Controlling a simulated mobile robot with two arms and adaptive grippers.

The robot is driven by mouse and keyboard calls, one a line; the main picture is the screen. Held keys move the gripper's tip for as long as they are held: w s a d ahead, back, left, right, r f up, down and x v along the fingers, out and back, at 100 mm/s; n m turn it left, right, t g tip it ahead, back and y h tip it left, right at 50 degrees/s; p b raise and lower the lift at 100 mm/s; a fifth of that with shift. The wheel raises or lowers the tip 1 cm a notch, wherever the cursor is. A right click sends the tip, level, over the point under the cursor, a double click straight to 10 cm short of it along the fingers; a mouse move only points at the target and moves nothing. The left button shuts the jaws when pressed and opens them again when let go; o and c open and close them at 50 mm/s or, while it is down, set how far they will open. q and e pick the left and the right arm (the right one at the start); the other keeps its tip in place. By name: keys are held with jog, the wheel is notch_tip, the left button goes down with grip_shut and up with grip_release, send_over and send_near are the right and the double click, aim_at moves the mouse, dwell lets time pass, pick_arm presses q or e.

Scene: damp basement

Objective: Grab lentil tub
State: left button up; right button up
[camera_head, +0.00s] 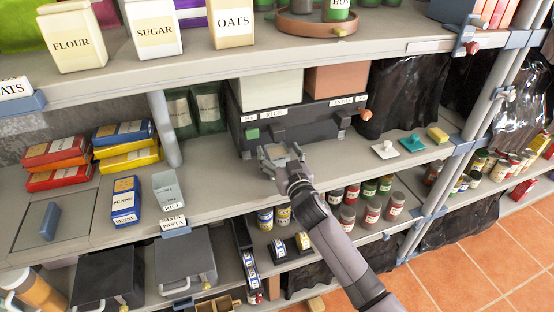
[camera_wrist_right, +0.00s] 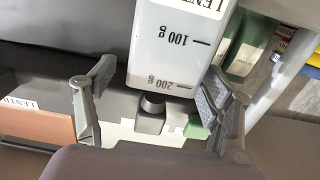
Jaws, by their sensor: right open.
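The lentil tub (camera_wrist_right: 178,45) is pale and slightly tapered, with 100 g and 200 g marks and a partly cut-off lentil label. It appears upside down in the right wrist view. My right gripper (camera_wrist_right: 156,84) is open, with one finger on each side of the tub's marked end; I cannot tell whether they touch it. In the head view my right gripper (camera_head: 281,156) is at the middle shelf, in front of the dark dispenser (camera_head: 295,122), and largely hides the tub. My left gripper is not in view.
The dispenser carries rice and lentil labels. A similar grey tub (camera_head: 168,187) stands left, by a blue penne box (camera_head: 125,200). Jars (camera_head: 372,212) stand on the shelf below. White (camera_head: 385,149) and teal (camera_head: 412,142) knobbed items lie right. The shelf between tub and gripper is clear.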

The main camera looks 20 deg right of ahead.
jog(key=shift+w+a+f, duration=0.1)
jog(key=shift+w+f, duration=0.05)
jog(key=shift+w, duration=0.7)
jog(key=shift+s, duration=0.1)
jog(key=c, duration=1.4)
jog(key=shift+c, duration=1)
